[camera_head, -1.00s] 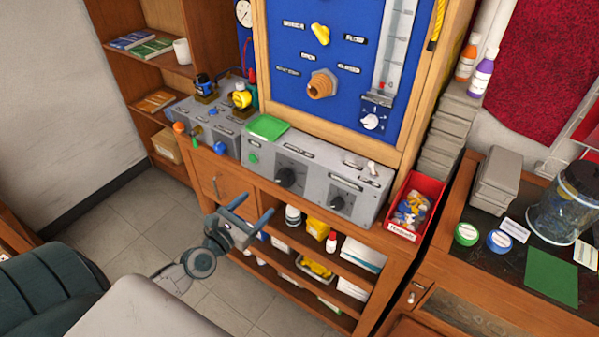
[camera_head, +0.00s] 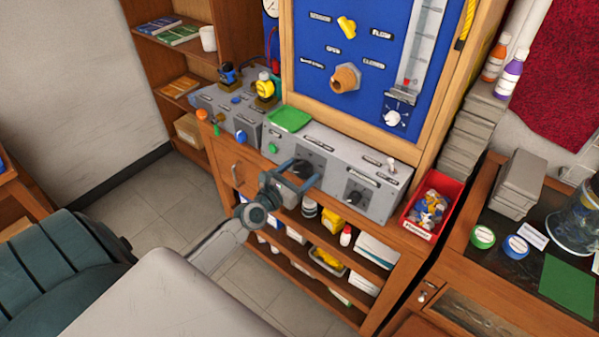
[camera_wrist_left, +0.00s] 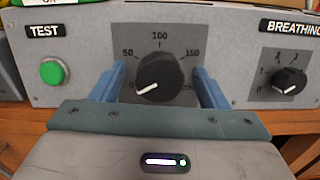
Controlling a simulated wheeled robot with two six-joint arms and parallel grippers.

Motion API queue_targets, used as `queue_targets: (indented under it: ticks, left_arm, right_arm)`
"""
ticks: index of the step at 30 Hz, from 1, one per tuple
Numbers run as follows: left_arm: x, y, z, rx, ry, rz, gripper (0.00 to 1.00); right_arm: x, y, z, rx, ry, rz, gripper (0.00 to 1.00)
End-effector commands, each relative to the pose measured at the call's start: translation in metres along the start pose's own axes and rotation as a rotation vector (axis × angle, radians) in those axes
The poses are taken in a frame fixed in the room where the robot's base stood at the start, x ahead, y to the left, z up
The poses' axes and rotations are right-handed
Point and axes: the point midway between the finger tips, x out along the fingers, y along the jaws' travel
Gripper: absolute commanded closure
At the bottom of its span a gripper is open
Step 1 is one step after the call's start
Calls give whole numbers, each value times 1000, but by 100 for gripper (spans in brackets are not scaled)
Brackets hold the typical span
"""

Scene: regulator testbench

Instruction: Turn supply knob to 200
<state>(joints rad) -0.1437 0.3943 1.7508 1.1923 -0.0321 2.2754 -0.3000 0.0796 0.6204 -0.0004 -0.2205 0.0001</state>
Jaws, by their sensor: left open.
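The supply knob is a black dial (camera_wrist_left: 160,78) on the front of a grey panel box (camera_head: 335,171), with a scale showing 0, 50, 100 and 150 around it in the left wrist view. Its white pointer line aims to the lower left. My left gripper (camera_head: 300,172) is open, its blue fingers (camera_wrist_left: 158,88) on either side of the knob with a gap to each. The label at the right end of the scale is hidden behind the right finger. In the head view the knob (camera_head: 304,168) is partly covered by the gripper. My right gripper is not in view.
A smaller black knob (camera_wrist_left: 290,81) labelled BREATHING sits to the right on the same panel. A green TEST button (camera_wrist_left: 53,73) is to the left. A red bin of small parts (camera_head: 432,205) stands beside the box. Open shelves lie below.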

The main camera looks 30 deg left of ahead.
Motion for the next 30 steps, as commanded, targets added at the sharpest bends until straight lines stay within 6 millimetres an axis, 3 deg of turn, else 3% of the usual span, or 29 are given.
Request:
queue_targets:
  ticks: [7, 14, 23, 30]
  left_arm:
    - [0, 0, 0, 0, 1, 0, 34]
    - [0, 0, 0, 0, 1, 0, 77]
    - [0, 0, -1, 32, 0, -7, 76]
    - [0, 0, -2, 160, 1, -33, 76]
  right_arm:
    - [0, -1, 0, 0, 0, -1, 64]
    - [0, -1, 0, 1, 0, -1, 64]
    - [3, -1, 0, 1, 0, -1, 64]
    - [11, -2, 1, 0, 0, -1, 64]
